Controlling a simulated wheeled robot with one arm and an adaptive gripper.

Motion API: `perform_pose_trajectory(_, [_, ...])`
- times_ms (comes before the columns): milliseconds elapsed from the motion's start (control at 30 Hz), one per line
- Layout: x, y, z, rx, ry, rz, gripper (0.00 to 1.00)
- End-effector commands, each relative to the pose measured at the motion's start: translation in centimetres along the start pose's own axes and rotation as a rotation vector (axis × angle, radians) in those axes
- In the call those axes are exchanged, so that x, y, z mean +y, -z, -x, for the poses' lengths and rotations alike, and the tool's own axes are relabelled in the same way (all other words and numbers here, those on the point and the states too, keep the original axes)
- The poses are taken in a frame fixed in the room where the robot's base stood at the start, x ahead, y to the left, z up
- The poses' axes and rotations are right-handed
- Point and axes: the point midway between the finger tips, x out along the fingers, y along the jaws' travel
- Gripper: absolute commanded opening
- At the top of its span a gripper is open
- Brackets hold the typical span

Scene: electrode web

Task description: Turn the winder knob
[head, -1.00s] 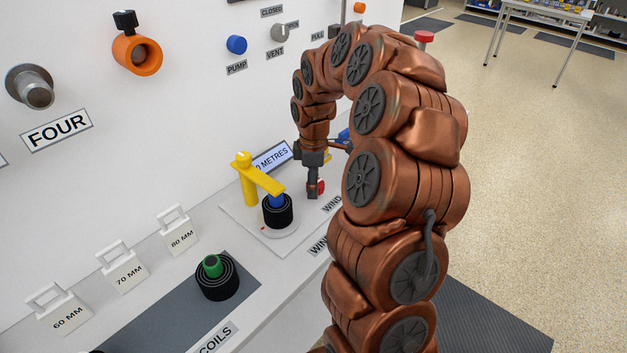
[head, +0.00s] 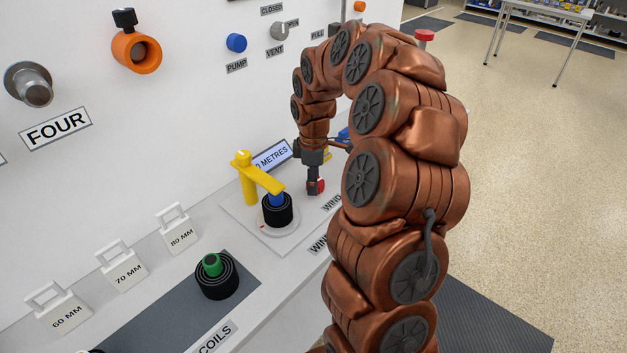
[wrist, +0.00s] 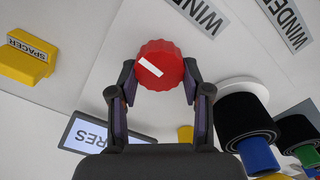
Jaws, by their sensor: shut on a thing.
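The winder knob is a red, ridged round knob (wrist: 160,66) with a white bar on its face, seen from above in the wrist view. In the head view only a bit of the red knob (head: 321,186) shows beside my fingers. My gripper (wrist: 160,84) has one finger on each side of the knob and is shut on it. In the head view my gripper (head: 313,186) points down at the winder plate (head: 240,213). The white bar lies slanted in the wrist view.
A yellow arm (head: 258,178) reaches over a black coil (head: 277,212) on a blue core, left of my gripper. A display reading METRES (head: 271,158) stands behind. A yellow spacer block (wrist: 24,62) shows in the wrist view. Another coil (head: 217,279) sits on the grey mat (head: 165,318).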

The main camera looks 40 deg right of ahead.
Motion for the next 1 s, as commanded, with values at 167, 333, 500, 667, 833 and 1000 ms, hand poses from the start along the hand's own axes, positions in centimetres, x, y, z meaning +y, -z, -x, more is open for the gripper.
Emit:
perform_pose_trajectory(167, [0.05,-0.06,-0.26,0.000,0.001,-0.091,0.13])
perform_pose_trajectory(333, [0.18,-0.07,-0.32,-0.001,-0.001,-0.225,0.13])
perform_pose_trajectory(500, [0.36,-0.10,-0.31,0.001,-0.004,-0.388,0.13])
perform_pose_trajectory(667, [0.41,-0.15,-0.29,0.000,-0.004,-0.540,0.13])
perform_pose_trajectory(833, [0.38,-0.22,-0.31,-0.002,-0.001,-0.701,0.13])
perform_pose_trajectory(1000, [0.44,-0.25,-0.31,-0.001,0.000,-0.863,0.13])
